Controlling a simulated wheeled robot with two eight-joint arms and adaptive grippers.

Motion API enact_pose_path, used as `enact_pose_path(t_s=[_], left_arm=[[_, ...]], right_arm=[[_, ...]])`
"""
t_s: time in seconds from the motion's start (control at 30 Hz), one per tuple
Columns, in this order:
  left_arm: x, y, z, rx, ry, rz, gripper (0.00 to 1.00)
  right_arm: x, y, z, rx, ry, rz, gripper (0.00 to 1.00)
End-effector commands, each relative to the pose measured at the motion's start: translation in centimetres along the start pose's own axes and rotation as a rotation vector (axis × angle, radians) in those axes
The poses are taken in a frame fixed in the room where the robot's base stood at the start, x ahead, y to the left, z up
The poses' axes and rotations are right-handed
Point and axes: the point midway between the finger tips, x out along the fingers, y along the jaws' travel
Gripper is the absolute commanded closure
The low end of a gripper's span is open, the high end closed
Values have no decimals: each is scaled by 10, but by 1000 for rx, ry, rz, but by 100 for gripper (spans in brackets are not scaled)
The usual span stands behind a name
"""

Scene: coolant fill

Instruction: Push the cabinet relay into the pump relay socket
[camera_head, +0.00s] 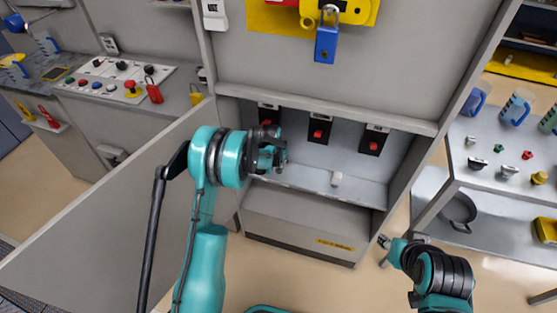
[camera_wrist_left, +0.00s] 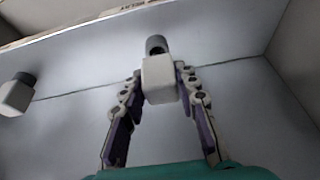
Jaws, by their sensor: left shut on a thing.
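In the left wrist view, my left gripper (camera_wrist_left: 158,88) is shut on a white block-shaped relay (camera_wrist_left: 160,82) with a dark round end. A similar white block with a dark end, a second relay (camera_wrist_left: 14,95), is off to the left there. In the head view, my left gripper (camera_head: 280,155) is inside the open cabinet (camera_head: 330,80), low at its left side; the held relay cannot be made out there. A small white block (camera_head: 337,179) stands on the cabinet floor to its right. I cannot make out which place is the pump relay socket. My right gripper (camera_head: 384,241) is outside, low right.
Black units with red switches (camera_head: 319,128) line the cabinet's back wall. The open cabinet door (camera_head: 120,215) reaches out to the left. A blue padlock (camera_head: 326,45) hangs above. A shelf unit (camera_head: 480,160) with small parts and mugs stands at the right.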

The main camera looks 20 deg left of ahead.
Motion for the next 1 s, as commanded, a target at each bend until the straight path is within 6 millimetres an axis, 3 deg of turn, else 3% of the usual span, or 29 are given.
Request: enact_pose_path(t_s=[0.73,1.0], left_arm=[[18,0,7,0,0,0,98],[12,0,5,0,0,0,98]], right_arm=[[0,0,0,0,0,0,60],[-2,0,-2,0,0,0,60]])
